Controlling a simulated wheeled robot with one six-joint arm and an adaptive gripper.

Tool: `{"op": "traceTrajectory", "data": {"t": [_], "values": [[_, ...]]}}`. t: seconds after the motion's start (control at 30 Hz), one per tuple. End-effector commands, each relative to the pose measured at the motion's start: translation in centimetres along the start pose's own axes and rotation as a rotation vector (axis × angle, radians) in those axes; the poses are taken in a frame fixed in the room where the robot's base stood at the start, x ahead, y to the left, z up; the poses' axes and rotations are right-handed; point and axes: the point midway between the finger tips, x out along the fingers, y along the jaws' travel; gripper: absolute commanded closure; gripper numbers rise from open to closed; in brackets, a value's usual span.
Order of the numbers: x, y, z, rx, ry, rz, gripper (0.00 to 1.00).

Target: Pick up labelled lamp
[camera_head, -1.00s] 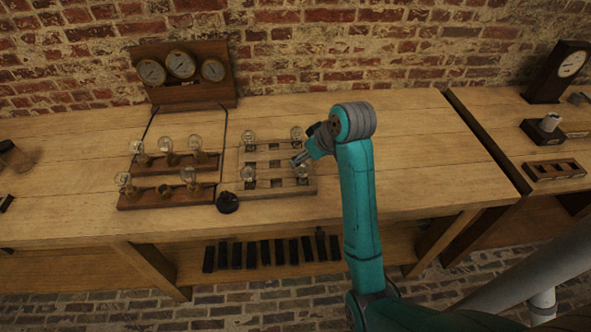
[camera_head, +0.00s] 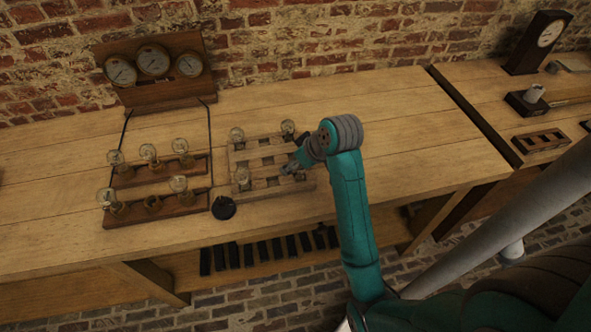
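Several clear glass lamps stand on the workbench. Some sit in two dark wooden racks, such as a lamp in the back rack (camera_head: 149,153) and a lamp in the front rack (camera_head: 179,185). Others stand in a pale slotted wooden tray (camera_head: 262,138), including a lamp at its back right (camera_head: 288,127), one at its back left (camera_head: 237,135) and one at its front left (camera_head: 242,176). No label can be read at this size. My gripper (camera_head: 288,168) is over the right part of the tray. Its fingers are too small to judge.
A wooden panel with three dials (camera_head: 153,62) stands at the back left. A round black knob (camera_head: 223,208) lies near the bench's front edge. Dark blocks (camera_head: 262,252) line the lower shelf. A clock (camera_head: 538,42) stands on the right bench. The bench right of my arm is clear.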

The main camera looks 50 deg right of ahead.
Motion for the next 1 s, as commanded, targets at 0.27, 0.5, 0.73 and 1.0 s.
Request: {"op": "traceTrajectory", "data": {"t": [0.27, 0.5, 0.73, 1.0], "values": [[0.0, 0.0, 0.0, 0.000, 0.000, 0.000, 0.67], [0.0, 0.0, 0.0, 0.000, 0.000, 0.000, 0.86], [0.0, 0.0, -0.1, 0.000, 0.000, 0.000, 0.86], [-0.8, -0.1, -2.0, -0.002, 0.002, 0.001, 0.86]]}}
